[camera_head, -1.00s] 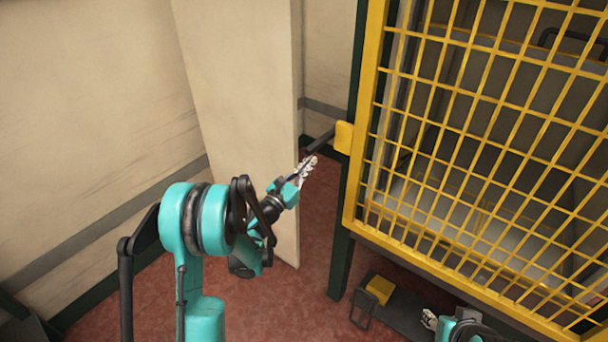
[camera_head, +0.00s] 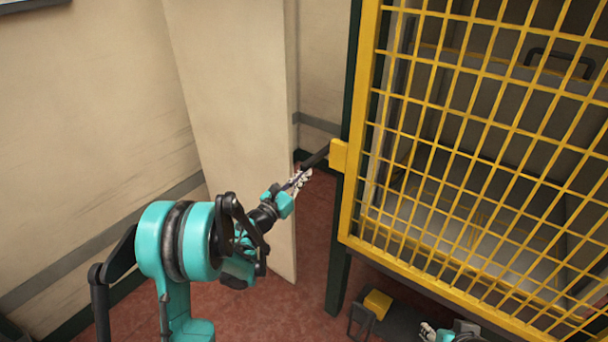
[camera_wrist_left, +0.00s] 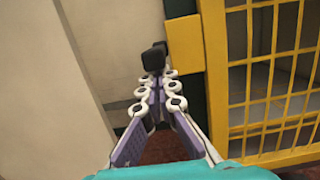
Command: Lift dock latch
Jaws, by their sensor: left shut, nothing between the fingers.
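The dock latch is a dark bar (camera_head: 315,157) sticking out left from a yellow block (camera_head: 339,157) on the left post of the yellow mesh gate. In the left wrist view the bar's black end (camera_wrist_left: 153,59) shows just beyond my fingertips, beside the yellow block (camera_wrist_left: 186,45). My left gripper (camera_head: 299,181) is shut and empty, just below and left of the bar. It also shows in the left wrist view (camera_wrist_left: 158,88). I cannot tell whether it touches the bar. My right gripper (camera_head: 428,332) shows only partly at the bottom edge; its jaws are unclear.
The yellow mesh gate (camera_head: 362,120) fills the right side, with a pale tray behind it. A beige panel (camera_head: 235,110) stands close behind my left arm. A dark low stand with a yellow block (camera_head: 378,304) is on the red floor below the gate.

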